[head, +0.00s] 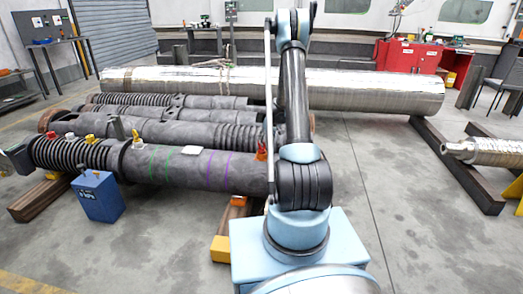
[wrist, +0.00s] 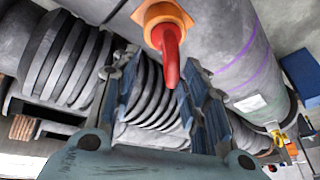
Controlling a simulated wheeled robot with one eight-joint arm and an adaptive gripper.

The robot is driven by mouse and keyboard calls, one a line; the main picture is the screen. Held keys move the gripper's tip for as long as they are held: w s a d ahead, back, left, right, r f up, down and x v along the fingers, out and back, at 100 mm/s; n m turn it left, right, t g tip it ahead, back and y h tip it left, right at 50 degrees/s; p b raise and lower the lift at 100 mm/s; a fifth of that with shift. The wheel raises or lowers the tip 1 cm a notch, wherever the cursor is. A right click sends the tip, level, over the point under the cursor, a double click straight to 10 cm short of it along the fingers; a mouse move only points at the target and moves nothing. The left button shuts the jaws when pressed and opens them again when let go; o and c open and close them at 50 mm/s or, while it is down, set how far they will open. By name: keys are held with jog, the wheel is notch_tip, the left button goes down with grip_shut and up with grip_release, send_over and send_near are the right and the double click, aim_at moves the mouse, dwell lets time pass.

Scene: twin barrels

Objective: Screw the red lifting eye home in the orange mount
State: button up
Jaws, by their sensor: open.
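In the wrist view the red lifting eye (wrist: 171,58) stands out of the orange mount (wrist: 160,14) on the side of a grey barrel. Its rounded end points down the picture, toward my gripper (wrist: 165,70). My gripper is open, with one dark blue-grey finger on each side of the red eye's lower end. I see no clear contact between them. In the head view the red eye (head: 262,144) and the orange mount (head: 261,155) show small on the near barrel, just left of my arm. My gripper is hidden behind my arm there.
The near grey barrel (head: 195,170) has green and purple bands. More ribbed barrels lie behind it, and a long shiny cylinder (head: 350,89) lies farther back. A blue box (head: 98,196) stands on the floor at left.

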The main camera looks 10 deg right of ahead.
jog(key=shift+f, duration=2.2)
jog(key=shift+d, duration=0.1)
grip_shut()
jog(key=shift+d, duration=0.2)
jog(key=shift+c, duration=0.7)
grip_release()
jog(key=shift+w, duration=0.1)
jog(key=shift+o, duration=0.7)
